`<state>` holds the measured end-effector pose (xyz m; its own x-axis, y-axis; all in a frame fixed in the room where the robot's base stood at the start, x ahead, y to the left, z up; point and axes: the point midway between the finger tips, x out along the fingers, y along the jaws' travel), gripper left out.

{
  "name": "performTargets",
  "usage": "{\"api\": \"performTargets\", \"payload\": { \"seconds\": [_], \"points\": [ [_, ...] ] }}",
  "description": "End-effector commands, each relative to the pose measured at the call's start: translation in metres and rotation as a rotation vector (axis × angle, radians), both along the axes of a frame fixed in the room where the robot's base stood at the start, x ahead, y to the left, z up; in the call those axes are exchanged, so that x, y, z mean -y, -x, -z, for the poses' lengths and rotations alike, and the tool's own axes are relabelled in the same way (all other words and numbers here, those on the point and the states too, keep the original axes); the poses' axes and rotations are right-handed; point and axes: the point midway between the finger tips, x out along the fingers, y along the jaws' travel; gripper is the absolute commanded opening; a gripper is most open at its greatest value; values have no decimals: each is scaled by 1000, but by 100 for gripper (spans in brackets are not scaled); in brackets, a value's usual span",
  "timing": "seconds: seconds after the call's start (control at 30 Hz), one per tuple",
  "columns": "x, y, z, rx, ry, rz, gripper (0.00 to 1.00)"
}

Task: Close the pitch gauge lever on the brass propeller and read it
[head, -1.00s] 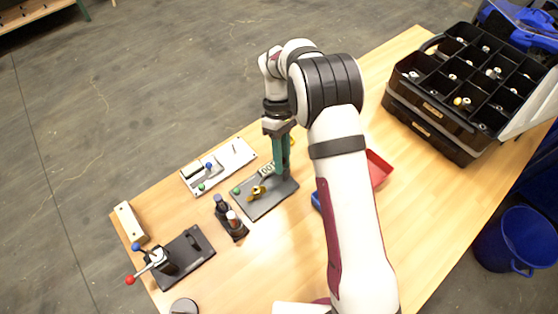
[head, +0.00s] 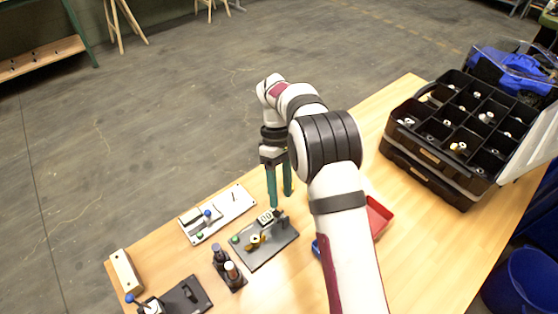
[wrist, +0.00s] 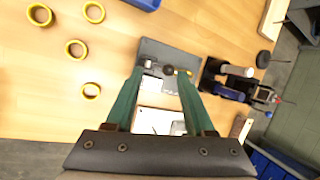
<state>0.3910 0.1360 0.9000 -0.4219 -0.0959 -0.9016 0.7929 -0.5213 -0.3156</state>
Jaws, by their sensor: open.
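The pitch gauge is a dark grey plate (head: 262,256) on the wooden table in the head view. It carries the brass propeller (head: 257,241), a green knob (head: 235,239) and a small black-and-white display (head: 265,217). Two zeros seem to show on it; the rest is unclear. I cannot make out the lever's position. My gripper (head: 281,200) is open and empty, its green fingers pointing down above the plate's far edge. In the wrist view the plate (wrist: 170,50) lies beyond the fingertips (wrist: 160,71). A dark ball and a brass piece (wrist: 184,72) appear between or behind them.
A white panel with a blue knob (head: 218,214) lies left of the gauge. A black holder with bottles (head: 228,268) stands in front-left. A red tray (head: 379,217) is at right, partly behind my arm. A black compartment case (head: 455,135) fills the right. Several yellow rings (wrist: 76,48) lie on bare wood.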

Motion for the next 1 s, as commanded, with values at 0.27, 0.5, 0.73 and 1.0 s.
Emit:
{"api": "performTargets", "payload": {
  "seconds": [0.27,0.5,0.73,1.0],
  "points": [
    [-8,-37,-74,6,0,0,54],
    [-9,-45,-95,-3,5,-4,54],
    [-11,-46,-99,1,-1,2,54],
    [-11,-46,-99,1,0,1,54]
  ]
}}
